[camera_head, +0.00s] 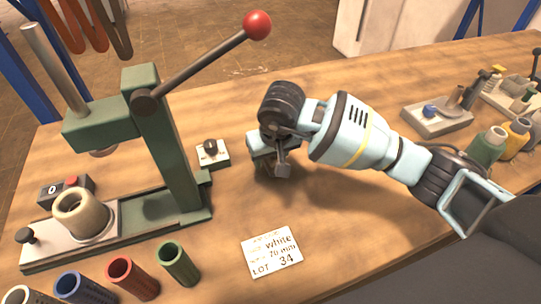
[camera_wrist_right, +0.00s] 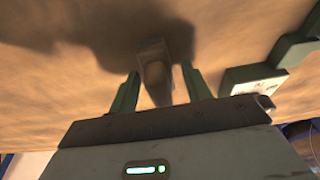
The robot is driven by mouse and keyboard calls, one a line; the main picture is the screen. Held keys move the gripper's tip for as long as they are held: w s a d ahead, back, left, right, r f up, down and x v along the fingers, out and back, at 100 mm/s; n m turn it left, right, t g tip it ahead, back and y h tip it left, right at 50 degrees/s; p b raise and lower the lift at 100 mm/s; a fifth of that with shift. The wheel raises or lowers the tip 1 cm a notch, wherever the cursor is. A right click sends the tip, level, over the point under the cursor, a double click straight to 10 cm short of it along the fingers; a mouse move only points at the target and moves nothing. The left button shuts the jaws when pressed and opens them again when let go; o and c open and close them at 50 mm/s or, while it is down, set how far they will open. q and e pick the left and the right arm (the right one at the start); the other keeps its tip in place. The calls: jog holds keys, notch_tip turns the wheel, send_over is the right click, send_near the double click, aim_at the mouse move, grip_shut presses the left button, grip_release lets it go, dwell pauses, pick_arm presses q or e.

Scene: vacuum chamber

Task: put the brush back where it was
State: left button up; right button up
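My right gripper (camera_head: 275,150) points down over the middle of the wooden table. In the right wrist view its two green fingers (camera_wrist_right: 160,90) stand apart. A small greyish piece with a brownish oval face (camera_wrist_right: 155,72) sits between them, with a visible gap on each side. It may be the brush, but it is too blurred to be sure. In the head view a small grey piece (camera_head: 283,171) shows just below the gripper; the gripper hides much of that spot. My left gripper is not in view.
A green lever press (camera_head: 165,150) with a red knob stands at the left. Coloured tubes (camera_head: 120,275) line the front left. A white lot card (camera_head: 272,251) lies in front, and a small black-knobbed block (camera_head: 212,155) stands beside the press. Trays and bottles (camera_head: 488,145) stand at right.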

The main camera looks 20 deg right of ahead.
jog(key=shift+r, duration=0.6)
jog(key=v, duration=1.1)
jog(key=shift+p, duration=0.3)
jog(key=shift+s, duration=0.15)
